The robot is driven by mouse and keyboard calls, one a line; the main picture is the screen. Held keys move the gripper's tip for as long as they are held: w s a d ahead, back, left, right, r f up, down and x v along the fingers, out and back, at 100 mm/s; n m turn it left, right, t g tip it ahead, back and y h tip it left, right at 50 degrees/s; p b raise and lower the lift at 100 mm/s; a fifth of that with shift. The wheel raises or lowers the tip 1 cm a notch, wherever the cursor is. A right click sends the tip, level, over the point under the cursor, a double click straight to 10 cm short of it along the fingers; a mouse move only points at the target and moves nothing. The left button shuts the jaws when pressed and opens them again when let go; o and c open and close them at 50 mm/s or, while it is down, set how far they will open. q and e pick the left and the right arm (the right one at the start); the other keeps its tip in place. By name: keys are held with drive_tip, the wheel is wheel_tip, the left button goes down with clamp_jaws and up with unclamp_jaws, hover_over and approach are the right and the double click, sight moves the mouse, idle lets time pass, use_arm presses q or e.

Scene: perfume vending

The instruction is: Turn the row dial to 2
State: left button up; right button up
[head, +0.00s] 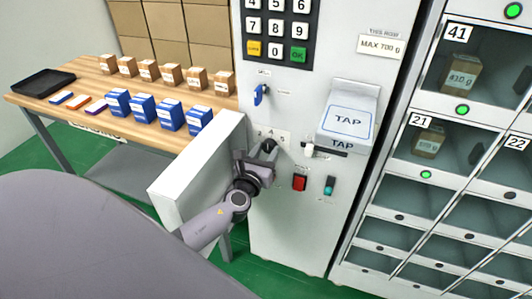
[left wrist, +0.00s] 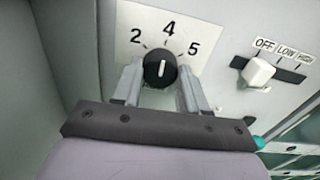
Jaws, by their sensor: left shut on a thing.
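My right gripper is not in view.
Right of the dial is a white slider switch (left wrist: 259,73) marked OFF, LOW, HIGH. Below it are a red switch (head: 299,183) and a teal one (head: 329,186). A TAP pad (head: 348,121) juts out. A white side panel (head: 200,165) stands close left of my arm.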

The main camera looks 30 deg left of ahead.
use_arm(q)
drive_tip(key=n+b, duration=0.2)
drive_tip(key=n, duration=0.2)
drive_tip(key=shift+f+n, duration=0.15)
drive_tip(key=shift+n, duration=0.15)
drive_tip(key=n+b, duration=0.2)
drive_tip(key=n, duration=0.2)
drive_tip(key=shift+n, duration=0.6)
drive_tip(key=o, duration=1.1)
drive_tip(key=shift+c, duration=0.2)
drive_tip(key=shift+s, duration=0.1)
drive_tip(key=v, duration=0.7)
drive_tip(key=shift+b, duration=0.35)
